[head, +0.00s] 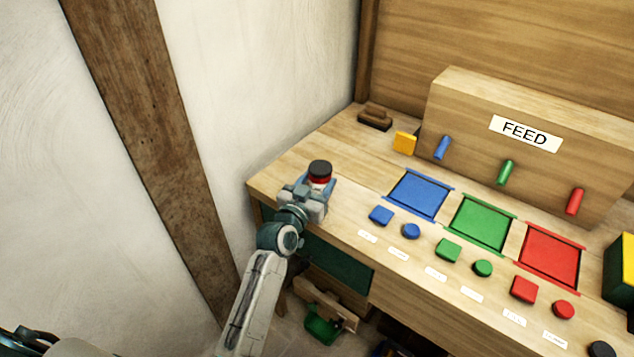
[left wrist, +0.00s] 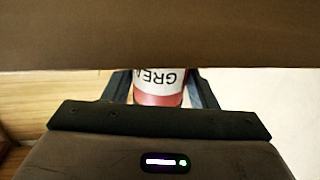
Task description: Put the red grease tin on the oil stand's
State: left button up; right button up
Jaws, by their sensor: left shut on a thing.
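The red grease tin (head: 319,179) has a dark lid and stands out at the left end of the wooden bench. My left gripper (head: 317,187) is shut on it, with fingers on both sides. In the left wrist view the tin (left wrist: 158,98) shows a white label with upside-down letters "GREA" and a red band. A brown surface across that view hides the rest of the tin. I cannot tell if the tin touches the bench. I cannot make out an oil stand. My right gripper is not in view.
The bench (head: 285,178) carries blue (head: 418,195), green (head: 480,223) and red (head: 549,257) square pads, with coloured buttons in front. A wooden FEED box (head: 470,120) with pegs stands behind. A yellow block (head: 404,143) and brown brush-like object (head: 375,118) lie at the back left.

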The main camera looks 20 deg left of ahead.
pick_arm(q)
jog(key=o, duration=0.7)
jog(key=shift+f, duration=0.2)
jog(key=o, duration=0.5)
jog(key=shift+w, duration=0.15)
jog(key=shift+c, duration=0.2)
jog(key=shift+r+p, duration=0.35)
jog(key=shift+r, duration=0.05)
jog(key=s+a+b, duration=0.1)
jog(key=s+b, duration=0.1)
jog(key=s, duration=1)
jog(key=shift+a+f, duration=0.15)
jog(key=shift+a, duration=0.25)
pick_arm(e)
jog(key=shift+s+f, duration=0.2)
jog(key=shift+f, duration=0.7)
